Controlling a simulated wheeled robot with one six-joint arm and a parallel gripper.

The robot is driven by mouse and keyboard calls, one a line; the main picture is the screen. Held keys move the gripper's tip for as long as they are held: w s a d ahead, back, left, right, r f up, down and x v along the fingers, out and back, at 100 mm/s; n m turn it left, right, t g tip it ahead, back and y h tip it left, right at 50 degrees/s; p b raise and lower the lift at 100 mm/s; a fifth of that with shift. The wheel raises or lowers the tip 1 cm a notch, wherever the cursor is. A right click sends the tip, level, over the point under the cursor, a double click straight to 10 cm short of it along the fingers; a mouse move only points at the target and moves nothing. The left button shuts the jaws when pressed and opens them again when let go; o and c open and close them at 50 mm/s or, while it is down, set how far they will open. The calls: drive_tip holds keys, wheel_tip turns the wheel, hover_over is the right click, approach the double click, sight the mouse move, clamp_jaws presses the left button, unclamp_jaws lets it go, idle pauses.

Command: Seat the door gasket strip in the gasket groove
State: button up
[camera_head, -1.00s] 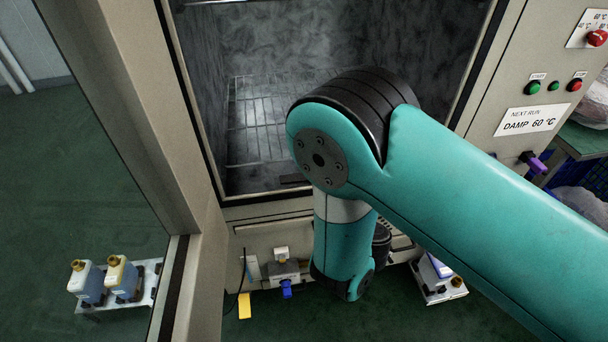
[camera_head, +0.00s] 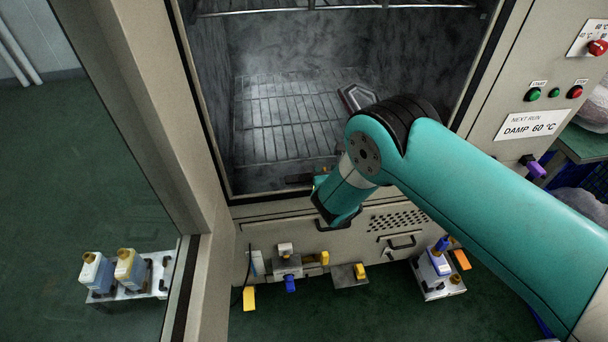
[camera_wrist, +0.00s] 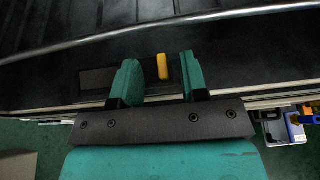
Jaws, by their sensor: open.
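My gripper (camera_wrist: 160,65) is open in the wrist view, its two teal fingers reaching over the front edge of the chamber floor. A small upright yellow piece (camera_wrist: 162,66) stands between the fingers, nearer the right one, with no clear grip on it. It appears to sit on a flat dark strip-like piece (camera_wrist: 97,79) running past the left finger. I cannot tell whether this piece is the gasket strip or the groove. In the head view a dark piece (camera_head: 299,180) lies at the chamber's front sill, and my wrist hides most of the gripper.
The chamber (camera_head: 250,45) stands open, with a wire rack (camera_head: 270,120) inside and a rail across the front in the wrist view. The open door (camera_head: 120,180) is at left. Bottle trays stand low at left (camera_head: 160,275) and right (camera_head: 436,290). Fittings line the lower panel.

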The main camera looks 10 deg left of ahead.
drive_tip(key=shift+w+f, duration=0.1)
drive_tip(key=shift+w, duration=0.15)
clamp_jaws()
